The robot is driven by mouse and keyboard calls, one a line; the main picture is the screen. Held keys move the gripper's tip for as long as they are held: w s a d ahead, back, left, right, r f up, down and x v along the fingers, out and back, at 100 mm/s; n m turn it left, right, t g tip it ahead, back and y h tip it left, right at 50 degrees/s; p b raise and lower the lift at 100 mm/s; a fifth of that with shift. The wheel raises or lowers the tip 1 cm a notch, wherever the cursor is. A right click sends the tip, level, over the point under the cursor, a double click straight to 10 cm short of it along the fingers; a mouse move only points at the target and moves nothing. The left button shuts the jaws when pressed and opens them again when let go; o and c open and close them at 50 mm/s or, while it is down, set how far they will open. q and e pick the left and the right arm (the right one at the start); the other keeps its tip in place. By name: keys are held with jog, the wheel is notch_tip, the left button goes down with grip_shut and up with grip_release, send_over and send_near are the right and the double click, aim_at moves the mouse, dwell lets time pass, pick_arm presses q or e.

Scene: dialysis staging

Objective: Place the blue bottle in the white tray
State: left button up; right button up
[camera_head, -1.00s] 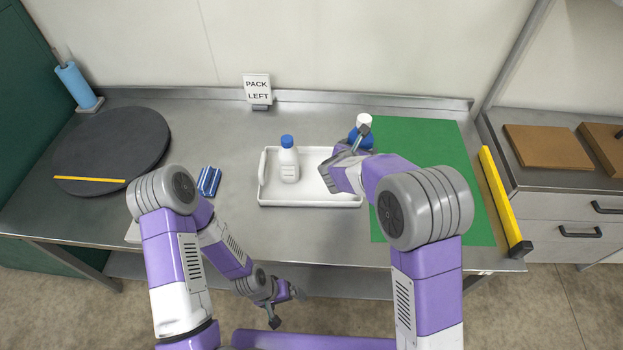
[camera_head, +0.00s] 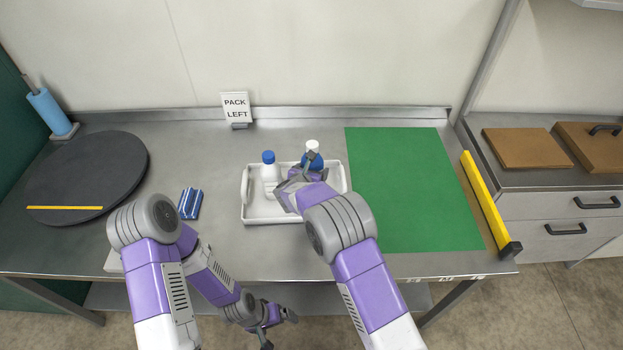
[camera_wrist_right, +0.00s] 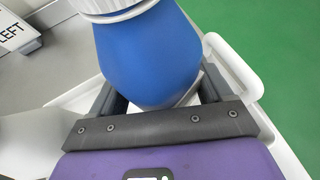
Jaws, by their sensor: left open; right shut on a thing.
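The blue bottle (camera_head: 314,161) with a white cap is over the right part of the white tray (camera_head: 256,216). My right gripper (camera_head: 311,167) is shut on it, and the arm hides its lower part. The right wrist view shows the blue bottle (camera_wrist_right: 150,50) upright between the two fingers, with the white tray (camera_wrist_right: 232,65) below and around it. I cannot tell whether its base touches the tray floor. A white bottle with a blue cap (camera_head: 269,177) stands in the tray's left part. My left gripper (camera_head: 278,330) is open and empty, low in front of the table edge.
A green mat (camera_head: 410,190) lies right of the tray, with a yellow bar (camera_head: 484,198) beyond it. A "PACK LEFT" sign (camera_head: 236,108) stands behind. Blue striped packets (camera_head: 190,203) and a dark round disc (camera_head: 85,175) lie to the left.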

jog(key=shift+f, duration=1.45)
jog(key=shift+b, duration=0.3)
jog(key=shift+f, duration=0.15)
jog(key=o, duration=1.4)
jog(key=shift+f, duration=0.1)
